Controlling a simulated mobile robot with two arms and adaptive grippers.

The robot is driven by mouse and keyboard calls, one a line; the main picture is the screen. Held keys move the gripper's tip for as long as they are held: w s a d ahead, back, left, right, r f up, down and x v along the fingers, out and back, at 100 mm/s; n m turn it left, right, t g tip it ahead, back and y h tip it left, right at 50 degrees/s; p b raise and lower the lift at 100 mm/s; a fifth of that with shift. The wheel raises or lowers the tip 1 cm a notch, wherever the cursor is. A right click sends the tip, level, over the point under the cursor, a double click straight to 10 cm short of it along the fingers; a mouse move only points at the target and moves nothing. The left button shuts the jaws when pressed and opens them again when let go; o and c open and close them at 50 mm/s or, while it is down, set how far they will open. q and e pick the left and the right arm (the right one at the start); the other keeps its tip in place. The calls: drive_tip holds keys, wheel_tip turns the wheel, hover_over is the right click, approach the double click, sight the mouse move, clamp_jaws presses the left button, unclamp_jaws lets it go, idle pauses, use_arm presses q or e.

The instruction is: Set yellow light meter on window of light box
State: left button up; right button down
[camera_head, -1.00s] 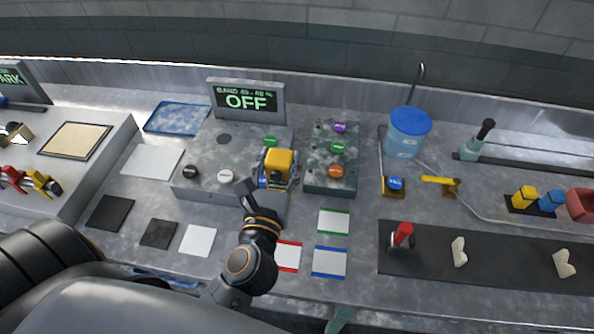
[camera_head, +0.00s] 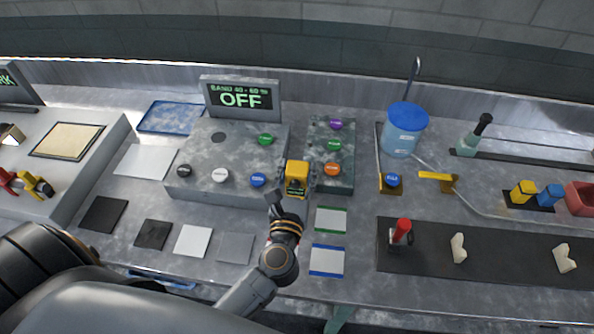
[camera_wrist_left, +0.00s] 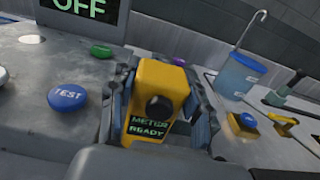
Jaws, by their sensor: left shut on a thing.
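The yellow light meter (camera_head: 297,178) is upright between the fingers of my left gripper (camera_head: 298,190), which is shut on it. In the left wrist view the meter (camera_wrist_left: 158,88) shows a dark round knob and a small screen reading "METER READY". It is held at the gap between the grey box with the OFF display (camera_head: 205,160) and the button panel; its height above them is hard to tell. That box seems to be the light box. A dark round spot, likely its window (camera_head: 219,137), lies uncovered on its top, left of the meter. My right gripper is not seen.
The box carries black, white, blue TEST (camera_head: 258,180) and green (camera_head: 265,140) buttons. The panel (camera_head: 318,150) beside it has purple, green and orange buttons. The OFF display (camera_head: 240,97) stands behind. A blue-lidded container (camera_head: 404,130) stands to the right. Flat cards lie in front.

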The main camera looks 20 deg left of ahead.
use_arm(q)
drive_tip(key=shift+f, duration=0.15)
drive_tip(key=o, duration=1.4)
